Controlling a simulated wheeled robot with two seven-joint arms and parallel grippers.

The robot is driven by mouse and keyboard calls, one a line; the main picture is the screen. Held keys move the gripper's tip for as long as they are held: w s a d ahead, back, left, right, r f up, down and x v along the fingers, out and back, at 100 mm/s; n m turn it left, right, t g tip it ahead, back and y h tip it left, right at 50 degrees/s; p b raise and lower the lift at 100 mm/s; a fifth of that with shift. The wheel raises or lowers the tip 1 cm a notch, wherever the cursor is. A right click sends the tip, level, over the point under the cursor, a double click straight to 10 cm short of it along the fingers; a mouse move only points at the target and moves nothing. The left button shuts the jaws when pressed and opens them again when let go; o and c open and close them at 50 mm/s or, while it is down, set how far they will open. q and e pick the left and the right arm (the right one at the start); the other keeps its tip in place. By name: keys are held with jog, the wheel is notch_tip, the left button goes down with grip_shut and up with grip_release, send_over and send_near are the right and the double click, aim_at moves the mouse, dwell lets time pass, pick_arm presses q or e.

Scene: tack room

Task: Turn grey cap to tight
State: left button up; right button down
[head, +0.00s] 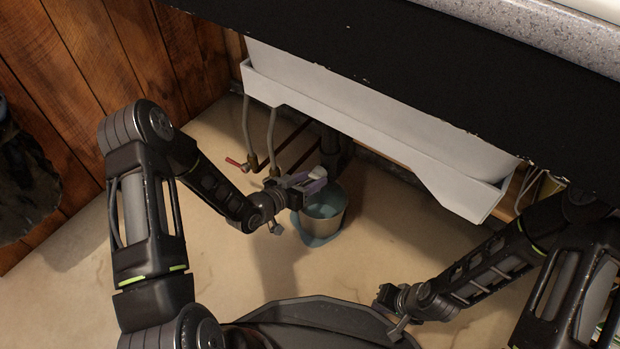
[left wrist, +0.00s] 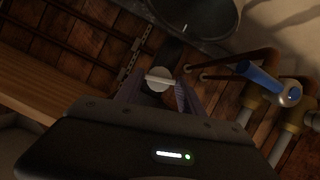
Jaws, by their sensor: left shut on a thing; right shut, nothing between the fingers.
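The grey cap (head: 318,172) is a small pale round piece under the white basin, in front of a dark vertical pipe. In the left wrist view the cap (left wrist: 160,78) shows as a disc with a raised bar across its face. My left gripper (head: 306,182) is shut on it, with a purple-grey finger on each side. The tight mark and the cap's thread cannot be made out. My right gripper (head: 384,297) is shut and empty, low over the floor at the right and far from the cap; its fingertips are hardly visible.
Pipes with a red valve handle (head: 235,163) are to the left. The white basin (head: 375,120) overhangs. A blue valve handle (left wrist: 262,78) shows in the left wrist view.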

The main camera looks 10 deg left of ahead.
pick_arm(q)
jog(key=shift+d+m+y, duration=0.1)
jog(key=shift+m+y, duration=0.6)
jog(key=shift+m, duration=0.3)
jog(key=shift+t, duration=0.3)
jog(key=o, duration=1.1)
jog(key=p+v, duration=0.2)
jog(key=v, duration=0.6)
